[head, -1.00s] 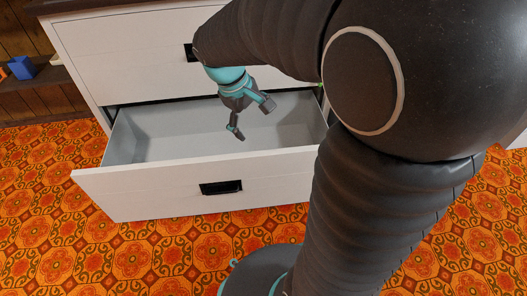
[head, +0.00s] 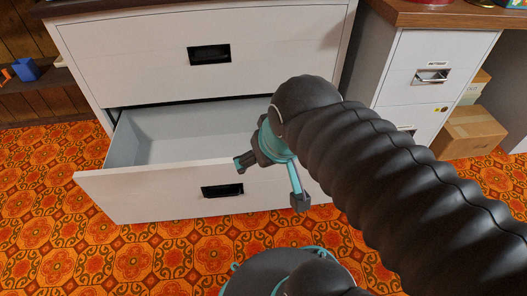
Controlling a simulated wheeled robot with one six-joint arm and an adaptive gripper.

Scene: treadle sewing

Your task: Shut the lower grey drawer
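The lower grey drawer (head: 118,190) stands pulled well out of the cabinet, low over the floor. Its white front has a black recessed handle (head: 222,190), and its grey inside looks empty where I can see it. My gripper (head: 270,184) is in front of the right half of the drawer front, with its two fingers spread wide and nothing between them. One finger is near the handle's upper right. I cannot tell whether it touches the front. My arm hides the drawer's right side.
The closed upper drawer (head: 130,55) is above. A grey filing cabinet (head: 425,70) and a cardboard box (head: 468,133) stand to the right. A blue object (head: 26,69) is on a low shelf at left. Patterned floor is clear at front left.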

